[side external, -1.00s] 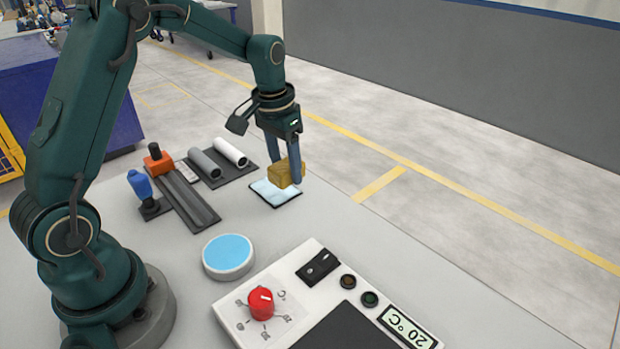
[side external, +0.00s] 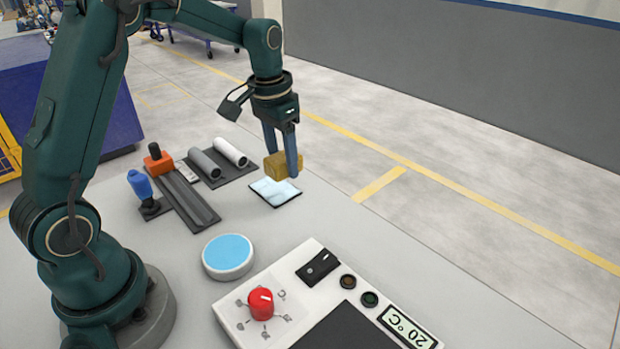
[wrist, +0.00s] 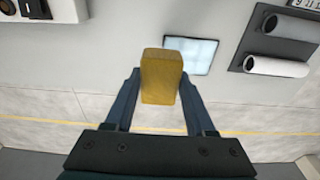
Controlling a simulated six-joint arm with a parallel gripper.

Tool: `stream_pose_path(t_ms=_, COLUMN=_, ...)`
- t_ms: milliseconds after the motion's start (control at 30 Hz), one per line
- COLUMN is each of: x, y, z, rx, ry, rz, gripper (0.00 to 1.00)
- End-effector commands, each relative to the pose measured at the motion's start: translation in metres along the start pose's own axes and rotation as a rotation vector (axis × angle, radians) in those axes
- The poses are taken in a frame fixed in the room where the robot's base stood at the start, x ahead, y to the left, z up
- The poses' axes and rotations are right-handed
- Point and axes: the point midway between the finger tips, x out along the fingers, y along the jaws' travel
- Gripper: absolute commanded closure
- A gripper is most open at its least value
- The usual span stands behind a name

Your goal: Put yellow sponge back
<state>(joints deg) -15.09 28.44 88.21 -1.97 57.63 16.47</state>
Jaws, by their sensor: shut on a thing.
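The yellow sponge (side external: 278,165) is a mustard-coloured block. My gripper (side external: 283,160) is shut on it, with one finger on each side, and holds it above the table's far edge. In the wrist view the sponge (wrist: 160,76) sits between the two blue fingers of my gripper (wrist: 160,85). A pale blue-white square pad with a dark border (side external: 277,194) lies on the table just below the sponge. The pad also shows in the wrist view (wrist: 196,54), beyond and to the right of the sponge.
Grey and white pipes (side external: 230,152) lie on a dark holder left of the pad. An orange block (side external: 158,163) and a blue-topped tool (side external: 140,186) stand further left. A round light-blue disc (side external: 228,254) and a control panel with a red knob (side external: 261,301) are nearer.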

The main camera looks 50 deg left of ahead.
Motion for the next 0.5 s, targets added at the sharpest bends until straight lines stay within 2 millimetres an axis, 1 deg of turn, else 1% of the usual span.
stream_pose_path(t_ms=100, x=-0.011, y=-0.01, z=0.023, rx=0.042, ry=-0.012, rz=0.01, gripper=0.9)
stream_pose_path(t_ms=200, x=-0.021, y=-0.02, z=0.039, rx=0.047, ry=-0.008, rz=0.012, gripper=0.9)
stream_pose_path(t_ms=300, x=-0.029, y=-0.027, z=0.05, rx=0.032, ry=0.0, rz=0.011, gripper=0.9)
stream_pose_path(t_ms=400, x=-0.034, y=-0.032, z=0.054, rx=0.007, ry=0.012, rz=0.003, gripper=0.9)
stream_pose_path(t_ms=500, x=-0.029, y=-0.026, z=0.052, rx=-0.002, ry=0.016, rz=0.0, gripper=0.9)
